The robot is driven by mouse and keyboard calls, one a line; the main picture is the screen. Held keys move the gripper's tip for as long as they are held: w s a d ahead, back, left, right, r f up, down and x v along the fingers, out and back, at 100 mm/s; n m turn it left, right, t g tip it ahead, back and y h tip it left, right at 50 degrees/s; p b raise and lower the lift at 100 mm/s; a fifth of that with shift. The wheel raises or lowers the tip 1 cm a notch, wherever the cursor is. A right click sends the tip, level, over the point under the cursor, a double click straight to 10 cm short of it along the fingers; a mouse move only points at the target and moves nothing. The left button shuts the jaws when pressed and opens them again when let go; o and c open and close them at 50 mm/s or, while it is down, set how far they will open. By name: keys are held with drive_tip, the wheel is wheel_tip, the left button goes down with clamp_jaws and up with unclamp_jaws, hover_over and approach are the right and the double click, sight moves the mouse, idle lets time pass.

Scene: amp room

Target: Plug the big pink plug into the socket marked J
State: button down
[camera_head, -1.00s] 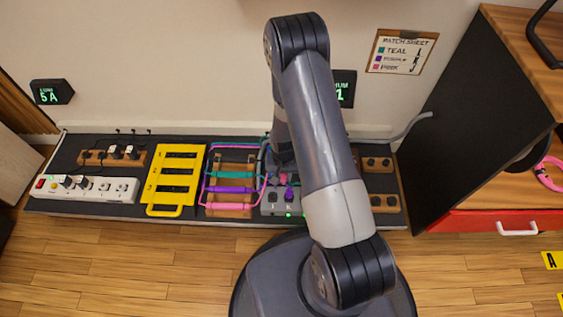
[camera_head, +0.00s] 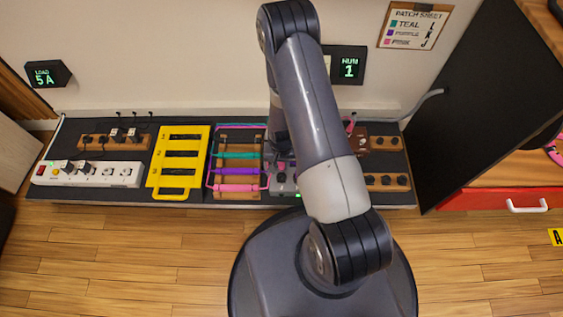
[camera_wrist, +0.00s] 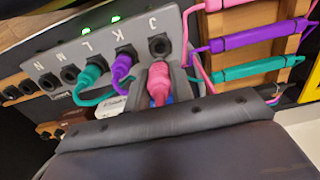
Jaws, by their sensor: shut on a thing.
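The big pink plug (camera_wrist: 160,88) is between the fingers of my gripper (camera_wrist: 160,78), which is shut on it. Its front end points at the socket marked J (camera_wrist: 158,46) on the grey socket box (camera_wrist: 140,35). Socket J shows as an open dark hole, with a small gap to the plug. A purple plug (camera_wrist: 122,62) sits in K and a teal plug (camera_wrist: 90,74) in L, both left of my gripper. M (camera_wrist: 69,74) and N (camera_wrist: 48,82) are empty. In the head view my arm hides the gripper and the pink plug.
Teal, purple and pink cables run over a wooden rack (camera_head: 238,142) beside the socket box. A yellow frame (camera_head: 180,160) and a white power strip (camera_head: 90,174) lie further left. A brown box (camera_head: 380,141) stands right of my arm. The patch sheet (camera_head: 412,25) hangs on the wall.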

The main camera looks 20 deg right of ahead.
drive_tip(key=shift+f+b, duration=2.05)
drive_tip(key=shift+f, duration=1.1)
drive_tip(key=c, duration=1.1)
unclamp_jaws()
drive_tip(key=shift+c, duration=0.2)
wheel_tip(320, 180, up, 11)
drive_tip(key=p, duration=0.4)
drive_tip(key=shift+f, duration=0.1)
